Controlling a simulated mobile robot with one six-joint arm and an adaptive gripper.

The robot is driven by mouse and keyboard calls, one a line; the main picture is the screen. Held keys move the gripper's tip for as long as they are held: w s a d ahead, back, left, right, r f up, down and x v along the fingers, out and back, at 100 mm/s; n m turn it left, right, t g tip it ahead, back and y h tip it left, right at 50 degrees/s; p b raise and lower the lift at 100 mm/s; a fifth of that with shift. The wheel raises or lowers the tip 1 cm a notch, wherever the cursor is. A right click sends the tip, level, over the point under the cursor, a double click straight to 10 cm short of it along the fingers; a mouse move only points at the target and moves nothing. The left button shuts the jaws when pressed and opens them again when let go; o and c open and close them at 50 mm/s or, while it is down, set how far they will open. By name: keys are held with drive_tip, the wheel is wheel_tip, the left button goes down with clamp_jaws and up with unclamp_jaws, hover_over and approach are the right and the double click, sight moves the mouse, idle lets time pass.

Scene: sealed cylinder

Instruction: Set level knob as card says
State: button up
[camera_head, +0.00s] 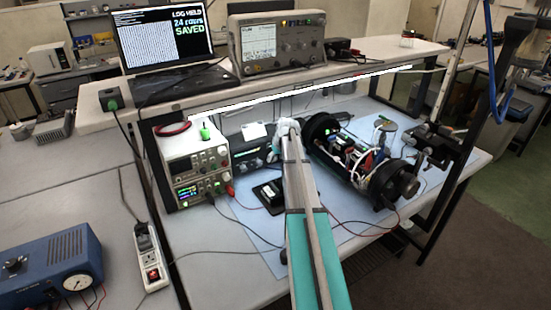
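My arm reaches up through the middle of the view, and my gripper (283,133) is at its far end, over the bench. It is small and partly covered by my own arm, so I cannot tell whether it is open or shut. A dark box (240,153) with small controls on its front stands just left of my gripper. A white card (254,131) is on or behind the top of this box; its writing is too small to read. I cannot pick out the level knob for sure; part of the box front is hidden behind my gripper and arm.
An opened cylinder (345,150) with wiring inside lies right of my arm. A power supply (196,165) with leads stands left. A small black device (268,195) sits on the blue mat (255,222). A shelf above holds a laptop (165,35) and oscilloscope (278,42). Cables cross the bench front.

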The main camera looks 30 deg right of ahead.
drive_tip(key=shift+r, duration=0.1)
idle(0.3)
drive_tip(key=p+v, duration=1.2)
drive_tip(key=v, duration=0.1)
drive_tip(key=shift+r+p, duration=0.25)
drive_tip(key=shift+p, duration=0.1)
drive_tip(key=shift+s, duration=0.1)
idle(0.6)
drive_tip(key=shift+w+a+f+n+h+b, duration=0.1)
drive_tip(key=shift+w+a+n+h+b, duration=0.1)
drive_tip(key=shift+a+h, duration=0.65)
drive_tip(key=shift+w+a+f+n+h+b, duration=0.1)
drive_tip(key=shift+w+a+h+b, duration=0.05)
drive_tip(key=shift+a+h, duration=0.65)
drive_tip(key=shift+a+y, duration=0.15)
drive_tip(key=shift+y, duration=0.1)
drive_tip(key=b+x, duration=1.2)
drive_tip(key=x, duration=0.1)
drive_tip(key=shift+f, duration=0.35)
